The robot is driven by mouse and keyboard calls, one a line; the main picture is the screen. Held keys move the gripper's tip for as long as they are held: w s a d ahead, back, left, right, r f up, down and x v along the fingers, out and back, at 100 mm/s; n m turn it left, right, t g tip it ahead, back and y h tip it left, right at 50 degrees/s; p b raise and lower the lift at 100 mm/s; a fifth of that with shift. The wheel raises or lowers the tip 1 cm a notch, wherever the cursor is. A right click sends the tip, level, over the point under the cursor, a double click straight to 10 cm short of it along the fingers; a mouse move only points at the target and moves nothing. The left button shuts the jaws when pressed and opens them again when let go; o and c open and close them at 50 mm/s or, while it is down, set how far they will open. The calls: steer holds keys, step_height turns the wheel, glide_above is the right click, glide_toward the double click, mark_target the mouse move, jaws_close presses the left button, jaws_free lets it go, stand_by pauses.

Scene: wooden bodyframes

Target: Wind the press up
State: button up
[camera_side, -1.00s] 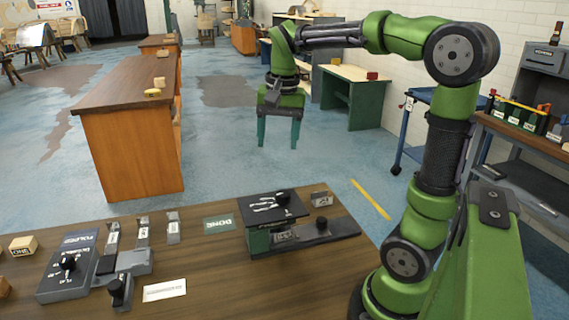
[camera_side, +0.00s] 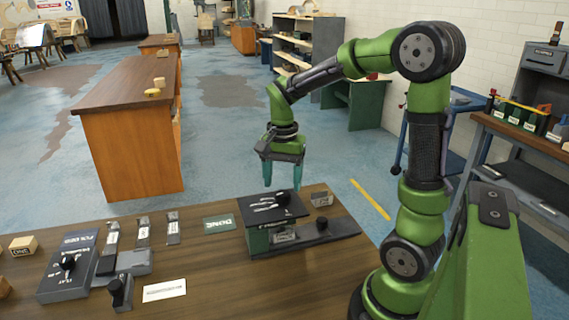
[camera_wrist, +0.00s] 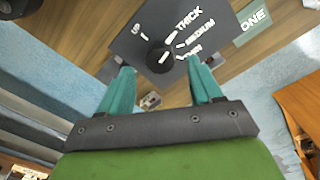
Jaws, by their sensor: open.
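The press (camera_side: 258,238) is a green and dark grey block on the wooden bench, with a black top plate (camera_side: 262,208) carrying a round black knob (camera_side: 283,198). In the wrist view the plate (camera_wrist: 130,42) shows white words, THICK and MEDIUM readable, around the knob (camera_wrist: 160,54). A low dark base with a second black knob (camera_side: 321,223) reaches right from the press. My gripper (camera_side: 282,186) is open and empty, pointing down, just above and behind the plate's knob. In the wrist view its teal fingertips (camera_wrist: 160,66) appear on either side of the knob; contact is not visible.
A green DONE card (camera_side: 219,222) lies left of the press. A small labelled block (camera_side: 321,199) stands behind its right end. Farther left are a grey dial box (camera_side: 68,268), upright labelled pieces (camera_side: 143,231) and a white card (camera_side: 164,290). Bare bench lies in front.

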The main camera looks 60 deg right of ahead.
mark_target(283, 193)
steer(key=shift+f, duration=1.75)
steer(key=c, duration=1)
steer(key=shift+c, duration=0.2)
